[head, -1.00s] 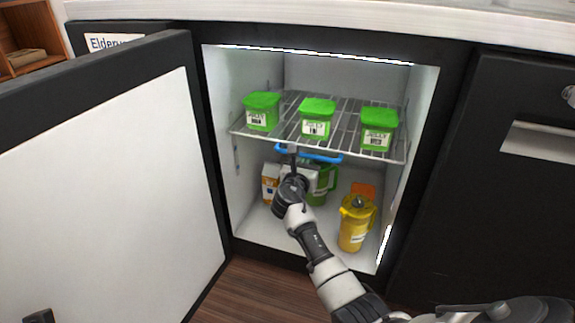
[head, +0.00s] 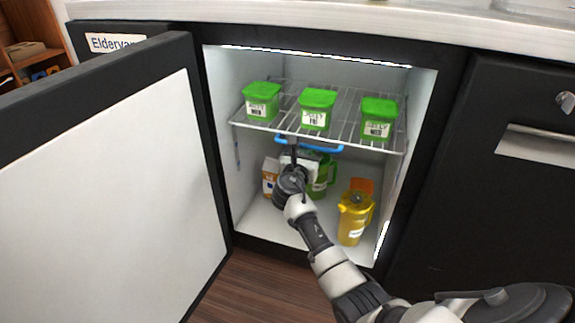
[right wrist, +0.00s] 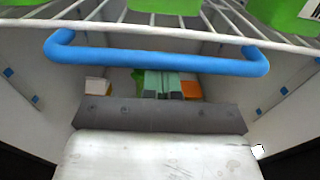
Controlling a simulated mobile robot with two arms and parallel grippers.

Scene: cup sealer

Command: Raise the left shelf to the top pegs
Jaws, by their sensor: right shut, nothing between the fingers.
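A white wire shelf (head: 392,148) with a blue handle (head: 328,147) on its front edge spans the open cabinet at mid height. It is the only shelf I see. Three green-lidded tubs (head: 260,101) (head: 317,109) (head: 379,119) stand on it. My right gripper (head: 293,147) is shut and empty at the handle's left part. In the right wrist view the fingers (right wrist: 164,84) point into the cabinet below the handle (right wrist: 155,58); contact is unclear. Small blue pegs (right wrist: 258,112) show on the side walls. My left gripper is out of view.
Below the shelf stand a yellow pitcher (head: 353,218), a green pitcher (head: 322,176) and cartons (head: 270,178), partly behind my right arm. The open white-lined door (head: 110,190) fills the left side. A dark cabinet (head: 500,200) borders the right.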

